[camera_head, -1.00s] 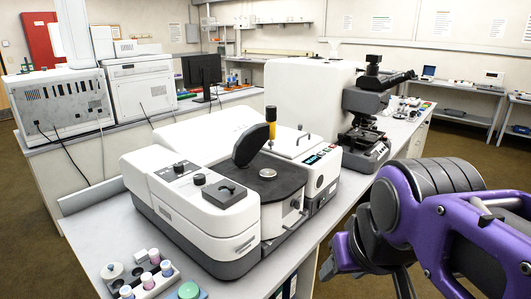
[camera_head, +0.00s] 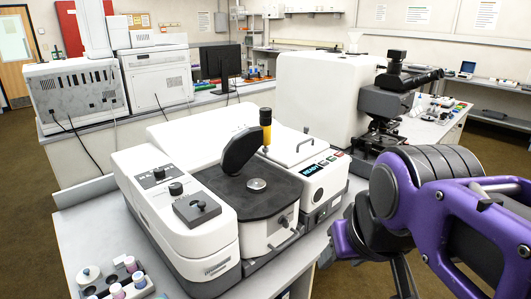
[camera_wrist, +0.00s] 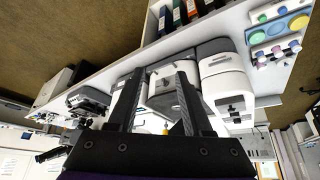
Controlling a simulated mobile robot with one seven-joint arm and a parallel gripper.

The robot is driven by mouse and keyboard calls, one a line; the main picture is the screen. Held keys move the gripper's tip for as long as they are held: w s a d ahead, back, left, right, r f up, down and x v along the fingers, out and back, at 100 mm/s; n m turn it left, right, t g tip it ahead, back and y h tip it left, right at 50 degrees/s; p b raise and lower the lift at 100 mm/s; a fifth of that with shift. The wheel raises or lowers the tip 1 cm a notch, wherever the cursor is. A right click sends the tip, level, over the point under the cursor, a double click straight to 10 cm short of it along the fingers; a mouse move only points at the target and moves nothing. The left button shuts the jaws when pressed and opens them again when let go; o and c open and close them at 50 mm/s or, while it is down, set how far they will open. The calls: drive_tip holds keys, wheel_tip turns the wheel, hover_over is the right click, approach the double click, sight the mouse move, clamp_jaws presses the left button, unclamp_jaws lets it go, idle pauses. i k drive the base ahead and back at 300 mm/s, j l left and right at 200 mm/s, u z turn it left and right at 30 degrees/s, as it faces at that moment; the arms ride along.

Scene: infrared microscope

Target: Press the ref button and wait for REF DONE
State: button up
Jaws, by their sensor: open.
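The white and grey infrared instrument (camera_head: 180,222) stands on the bench in the middle of the head view. Its front right block carries a small lit display (camera_head: 308,170) that appears to read READY. A short row of small buttons (camera_head: 330,160) lies right of the display; one looks red, and their labels are too small to read. My gripper (camera_wrist: 160,72) shows in the wrist view with its two dark fingers apart and nothing between them. The instrument appears inverted beyond the fingers (camera_wrist: 225,75). My gripper is away from the buttons; its fingertips are not clear in the head view.
A microscope (camera_head: 385,110) stands behind and right of the instrument. A tray of vials (camera_head: 112,285) is at the front left. Open floor lies right of the bench.

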sight(323, 163)
drive_tip(key=i+l+u, duration=0.1)
drive_tip(key=l, duration=0.2)
drive_tip(key=i+l+u, duration=0.2)
drive_tip(key=l+u, duration=0.2)
drive_tip(key=l, duration=0.4)
drive_tip(key=l+u, duration=0.3)
drive_tip(key=l, duration=0.35)
drive_tip(key=i+l, duration=0.05)
